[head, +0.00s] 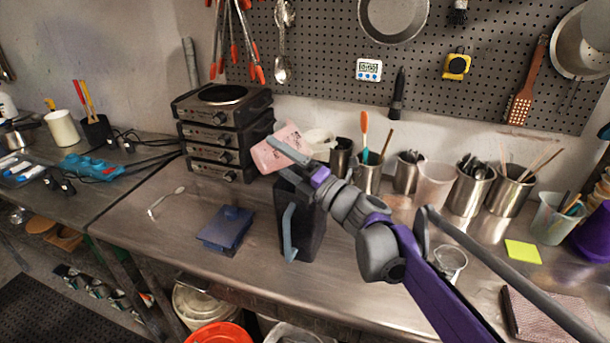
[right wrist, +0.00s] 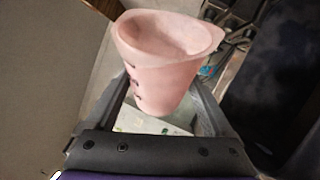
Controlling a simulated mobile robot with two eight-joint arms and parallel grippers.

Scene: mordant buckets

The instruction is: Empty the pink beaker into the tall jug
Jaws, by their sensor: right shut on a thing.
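The pink beaker (head: 271,157) is tilted in the head view, up in the air just above and behind the tall jug. My right gripper (head: 288,153) is shut on it. In the right wrist view the pink beaker (right wrist: 165,75) sits between the two fingers, its wide lipped mouth toward the top. Its contents cannot be made out. The tall jug (head: 301,228) is dark, with a blue-grey handle on its front, and stands upright on the steel bench. My gripper and wrist hide part of its top. My left gripper is out of view.
A stack of hot plates (head: 222,130) stands behind left of the jug. A blue box (head: 226,230) and a spoon (head: 165,201) lie to the left. Steel utensil pots (head: 468,190) line the wall. A clear glass (head: 450,262) stands at right, near my arm.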

